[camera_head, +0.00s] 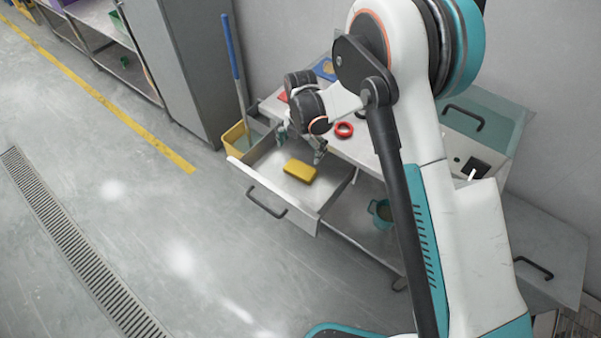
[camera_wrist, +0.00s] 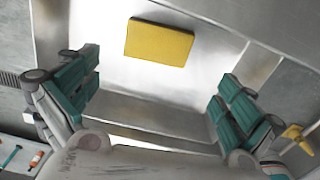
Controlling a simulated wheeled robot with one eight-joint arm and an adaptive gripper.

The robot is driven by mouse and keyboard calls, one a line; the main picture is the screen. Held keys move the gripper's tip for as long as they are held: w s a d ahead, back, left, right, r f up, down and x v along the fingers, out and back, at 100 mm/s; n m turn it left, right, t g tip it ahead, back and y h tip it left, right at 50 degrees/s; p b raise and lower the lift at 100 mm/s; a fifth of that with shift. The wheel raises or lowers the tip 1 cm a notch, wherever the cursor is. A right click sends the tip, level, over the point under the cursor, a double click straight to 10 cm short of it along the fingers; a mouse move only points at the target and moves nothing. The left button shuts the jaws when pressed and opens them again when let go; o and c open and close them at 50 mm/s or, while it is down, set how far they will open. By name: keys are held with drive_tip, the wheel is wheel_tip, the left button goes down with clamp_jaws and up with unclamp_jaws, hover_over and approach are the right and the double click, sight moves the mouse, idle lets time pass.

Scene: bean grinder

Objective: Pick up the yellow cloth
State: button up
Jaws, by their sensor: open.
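The yellow cloth (camera_head: 300,171) is a flat, folded rectangular block. It lies on the floor of the open drawer (camera_head: 248,178). In the wrist view the cloth (camera_wrist: 159,42) is at the top centre, beyond my fingertips. My gripper (camera_head: 302,145) is above the back part of the drawer, pointing down. In the wrist view my gripper (camera_wrist: 158,85) has its two green-padded fingers wide apart with nothing between them. The gripper is apart from the cloth.
A red ring (camera_head: 344,130) sits on the worktop. A yellow bucket (camera_head: 236,137) with a blue-handled mop stands left of the drawer. A teal container (camera_head: 381,212) is on the shelf below. The floor in front is clear.

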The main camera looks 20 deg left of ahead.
sight(300, 169)
wheel_tip(300, 169, down, 11)
drive_tip(key=b, duration=0.2)
drive_tip(key=shift+w+a+r+b, duration=0.1)
drive_tip(key=shift+w+r+b, duration=0.05)
drive_tip(key=shift+b, duration=0.25)
drive_tip(key=c, duration=0.7)
